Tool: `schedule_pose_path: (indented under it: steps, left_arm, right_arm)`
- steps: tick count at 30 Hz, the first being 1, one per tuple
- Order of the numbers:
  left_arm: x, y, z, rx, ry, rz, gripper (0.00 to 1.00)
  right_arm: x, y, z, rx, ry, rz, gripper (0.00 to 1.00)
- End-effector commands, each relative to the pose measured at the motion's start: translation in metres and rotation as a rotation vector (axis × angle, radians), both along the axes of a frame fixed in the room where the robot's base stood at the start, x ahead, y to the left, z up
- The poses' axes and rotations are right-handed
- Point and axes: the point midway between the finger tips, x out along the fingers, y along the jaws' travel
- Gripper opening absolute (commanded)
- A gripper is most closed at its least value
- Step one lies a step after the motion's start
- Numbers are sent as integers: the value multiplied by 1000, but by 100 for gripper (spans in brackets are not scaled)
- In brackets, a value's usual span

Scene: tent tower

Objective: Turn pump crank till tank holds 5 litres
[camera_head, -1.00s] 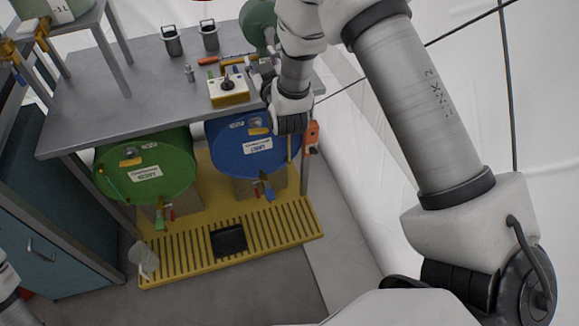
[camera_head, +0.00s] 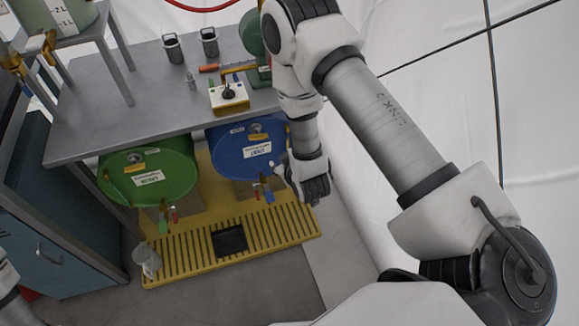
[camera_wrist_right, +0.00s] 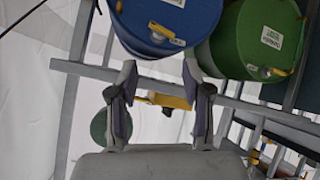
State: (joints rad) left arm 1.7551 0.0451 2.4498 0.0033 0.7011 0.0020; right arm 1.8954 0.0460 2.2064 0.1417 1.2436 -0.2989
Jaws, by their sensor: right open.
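The green pump (camera_head: 256,42) stands at the table's back right, partly hidden by my right arm. An orange crank-like bar (camera_head: 236,69) reaches left from it. The pale green tank (camera_head: 75,14) stands on a stand at the upper left; marks for 1L and 2L show, but its top is cut off and I cannot read its level. My right gripper (camera_head: 310,190) hangs below the table's front edge, right of the blue drum, away from the pump. In the right wrist view, the right gripper (camera_wrist_right: 161,80) is open with nothing between its fingers. My left gripper is out of view.
A green drum (camera_head: 150,170) and a blue drum (camera_head: 245,150) lie under the grey table (camera_head: 105,95). A yellow grate (camera_head: 185,250) is below them with a clear jug (camera_head: 147,260). A yellow switch box (camera_head: 229,96) and two dark canisters (camera_head: 209,42) are on the table.

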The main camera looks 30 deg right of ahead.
Motion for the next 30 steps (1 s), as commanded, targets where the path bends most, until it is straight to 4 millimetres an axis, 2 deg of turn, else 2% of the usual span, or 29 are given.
schedule_pose_path:
  steps: [3,9,25,26,28,29,30]
  left_arm:
    - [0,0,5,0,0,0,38]
    - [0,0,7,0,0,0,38]
    - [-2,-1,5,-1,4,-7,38]
    - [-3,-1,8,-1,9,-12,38]
    - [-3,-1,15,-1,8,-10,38]
    - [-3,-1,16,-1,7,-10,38]
    - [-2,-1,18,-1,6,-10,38]
  right_arm:
    - [-20,3,-12,17,69,2,49]
    - [-36,5,-23,32,123,3,49]
    - [-37,5,-23,32,125,2,49]
    - [-41,6,-25,32,137,3,49]
    - [-64,7,-33,36,197,8,49]
    - [-79,10,-39,46,244,11,49]
    - [-102,13,-47,67,321,11,49]
